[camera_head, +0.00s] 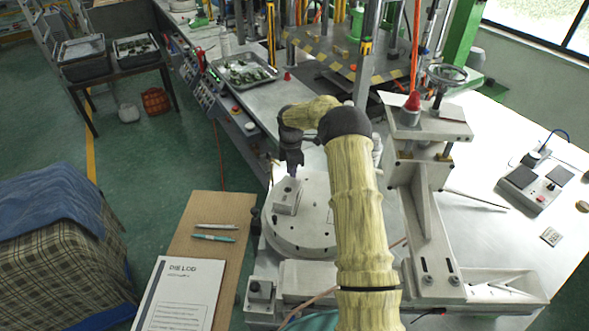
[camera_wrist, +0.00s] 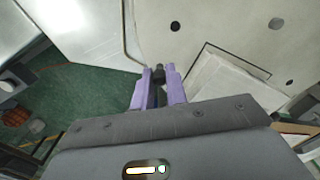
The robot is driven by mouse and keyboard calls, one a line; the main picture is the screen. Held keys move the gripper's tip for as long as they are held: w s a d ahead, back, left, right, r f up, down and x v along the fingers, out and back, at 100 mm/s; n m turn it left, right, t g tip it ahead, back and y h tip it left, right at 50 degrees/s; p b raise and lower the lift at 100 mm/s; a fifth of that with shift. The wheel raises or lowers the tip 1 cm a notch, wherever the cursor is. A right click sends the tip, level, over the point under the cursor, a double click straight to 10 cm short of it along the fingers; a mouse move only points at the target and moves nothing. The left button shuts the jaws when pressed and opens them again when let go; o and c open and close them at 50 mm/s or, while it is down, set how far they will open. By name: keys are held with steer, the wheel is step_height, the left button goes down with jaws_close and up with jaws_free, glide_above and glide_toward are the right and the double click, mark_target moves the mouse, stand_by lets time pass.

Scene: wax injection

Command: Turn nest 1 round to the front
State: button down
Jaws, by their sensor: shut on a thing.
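The round pale turntable (camera_head: 318,236) lies flat on the machine table, and its plate with dark holes (camera_wrist: 225,28) fills the top of the wrist view. A pale block-like nest (camera_head: 286,203) sits on its left part; a pale square block (camera_wrist: 215,80) shows right of my fingers in the wrist view. I cannot read which nest number it is. My gripper (camera_head: 290,180) points down at the turntable's left side, beside the nest. In the wrist view its purple fingers (camera_wrist: 158,85) are shut on a small dark peg (camera_wrist: 158,71). The peg's base is hidden.
A press column with a red-topped fitting (camera_head: 411,103) stands right of my arm. A brown board (camera_head: 205,225) with pens and a printed booklet (camera_head: 182,290) lies front left. A metal tray of parts (camera_head: 243,72) stands behind. A control box (camera_head: 535,183) is at right.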

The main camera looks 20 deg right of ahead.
steer(key=shift+a, duration=0.2)
stand_by(0.3)
steer(key=c, duration=1.4)
jaws_free()
step_height(320, 180, up, 18)
steer(key=b, duration=0.3)
steer(key=shift+f, duration=0.25)
steer(key=shift+s, duration=0.1)
